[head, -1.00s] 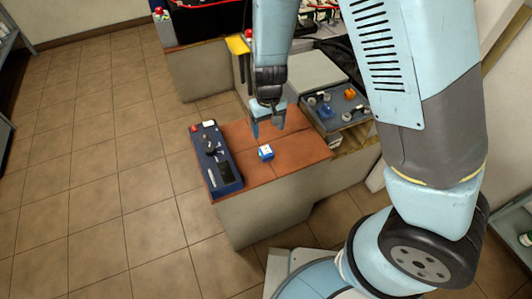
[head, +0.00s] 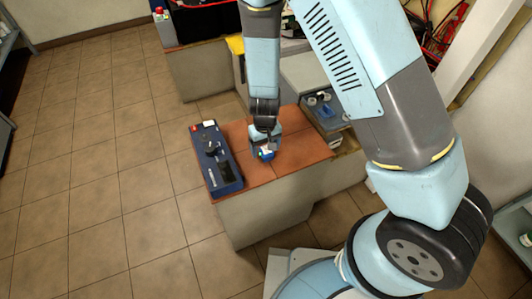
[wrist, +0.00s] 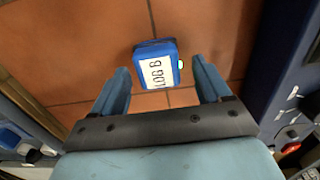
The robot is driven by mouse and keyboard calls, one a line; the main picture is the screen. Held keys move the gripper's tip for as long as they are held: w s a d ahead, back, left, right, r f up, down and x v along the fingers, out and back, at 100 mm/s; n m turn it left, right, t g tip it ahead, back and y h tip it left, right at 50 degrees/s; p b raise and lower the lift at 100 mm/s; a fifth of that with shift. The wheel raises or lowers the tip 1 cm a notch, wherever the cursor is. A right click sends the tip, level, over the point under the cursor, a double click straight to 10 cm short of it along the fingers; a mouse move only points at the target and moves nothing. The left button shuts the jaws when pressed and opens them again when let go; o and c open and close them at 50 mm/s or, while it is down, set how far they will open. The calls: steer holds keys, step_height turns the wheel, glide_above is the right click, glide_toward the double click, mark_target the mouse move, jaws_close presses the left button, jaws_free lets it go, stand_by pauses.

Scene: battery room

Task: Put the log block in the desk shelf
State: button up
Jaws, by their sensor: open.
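The log block (wrist: 157,66) is a small blue block with a white label reading LOG and a green spot on its side. It lies on the tiled red-brown desk top and also shows in the head view (head: 266,155), partly hidden by my gripper. My gripper (wrist: 160,88) is open in the wrist view, its two blue fingers apart, with the block just ahead of and between the fingertips. In the head view my gripper (head: 265,147) is down right over the block. I cannot tell which part is the desk shelf.
A grey box and another tray (head: 327,110) with parts stand at the desk's right back. The red-brown desk top (head: 290,168) is clear around the block.

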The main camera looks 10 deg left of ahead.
steer(key=shift+f, duration=0.7)
steer(key=c, duration=1.2)
steer(key=shift+o, duration=0.2)
steer(key=shift+w+d+r, duration=0.1)
steer(key=shift+r, duration=0.05)
